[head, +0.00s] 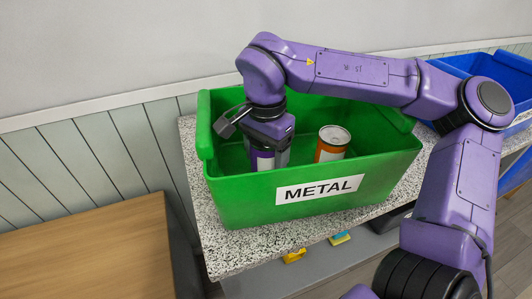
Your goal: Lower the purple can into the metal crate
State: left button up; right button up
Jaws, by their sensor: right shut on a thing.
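The green metal crate (236,197) stands on a speckled counter, with a white "METAL" label on its front. My right gripper (264,145) reaches down into the left part of the crate. It is shut on the purple can (263,160), which is upright inside the crate walls. The can's lower part is hidden by the crate's front wall, so I cannot tell whether it touches the floor. An orange can (332,143) stands in the crate to the right of the purple can, apart from it. My left gripper is not in view.
The speckled counter (212,244) carries the crate. A blue crate (459,66) stands at the right, behind my right arm. A wooden table (90,255) is at the lower left. Small yellow (294,256) and teal (340,238) items lie below the counter.

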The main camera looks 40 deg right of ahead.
jog(key=shift+f, duration=0.2)
jog(key=o, duration=1.1)
jog(key=shift+r, duration=0.1)
notch_tip(320, 180, up, 10)
jog(key=shift+r+p, duration=0.2)
jog(key=shift+p, duration=0.5)
